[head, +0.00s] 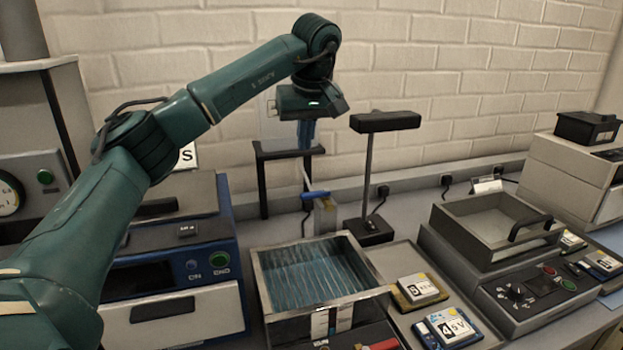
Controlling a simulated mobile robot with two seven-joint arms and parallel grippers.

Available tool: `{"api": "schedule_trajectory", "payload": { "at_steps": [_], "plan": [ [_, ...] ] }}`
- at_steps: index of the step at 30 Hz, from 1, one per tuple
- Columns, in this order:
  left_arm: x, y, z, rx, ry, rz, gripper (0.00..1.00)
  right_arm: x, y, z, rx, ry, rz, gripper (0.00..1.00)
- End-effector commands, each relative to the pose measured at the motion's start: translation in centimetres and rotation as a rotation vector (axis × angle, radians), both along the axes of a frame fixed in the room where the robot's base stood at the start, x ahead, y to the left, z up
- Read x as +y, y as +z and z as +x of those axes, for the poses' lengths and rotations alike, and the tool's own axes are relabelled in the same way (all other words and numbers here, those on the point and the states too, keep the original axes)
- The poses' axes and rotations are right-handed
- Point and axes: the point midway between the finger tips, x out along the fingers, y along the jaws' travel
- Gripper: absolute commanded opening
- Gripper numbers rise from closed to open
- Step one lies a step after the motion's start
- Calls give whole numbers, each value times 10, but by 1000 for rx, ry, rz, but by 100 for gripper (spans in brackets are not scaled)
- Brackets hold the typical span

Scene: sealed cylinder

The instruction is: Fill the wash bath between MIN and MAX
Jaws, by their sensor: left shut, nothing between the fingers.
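The wash bath (262,290) is an open metal tank at the bottom middle of the head view. Bluish, rippled water (315,272) shows inside it. White strips (320,322) are on its front wall, but MIN and MAX marks are too small to read. A tap with a blue lever (316,195) stands behind the bath, below a black stand (288,150) with a pale, see-through container (272,122). My left gripper (306,134) points down, shut and empty, above the tap and in front of the container. My right gripper is not in view.
A black-topped lamp post (386,122) stands right of the tap. A tray (408,258) with labelled blocks lies right of the bath. A lidded unit (490,235) is farther right. A blue-framed device (180,265) stands left, under my left arm. A brick wall closes the back.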

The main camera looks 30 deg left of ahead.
Motion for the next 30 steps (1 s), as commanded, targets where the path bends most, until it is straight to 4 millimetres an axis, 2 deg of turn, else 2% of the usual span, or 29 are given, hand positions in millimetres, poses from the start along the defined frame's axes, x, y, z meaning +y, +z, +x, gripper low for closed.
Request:
{"api": "schedule_trajectory", "payload": {
  "at_steps": [7, 11, 24, 30],
  "plan": [
    [1, -2, 0, 1, 0, -1, 0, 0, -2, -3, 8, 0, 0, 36],
    [4, -15, 3, 3, 1, -1, 0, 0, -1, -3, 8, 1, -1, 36],
    [25, -98, 21, 4, -1, -1, 0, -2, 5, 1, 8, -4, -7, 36],
    [3, -94, 3, 0, -4, -1, 0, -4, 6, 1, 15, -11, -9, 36]
  ]
}}
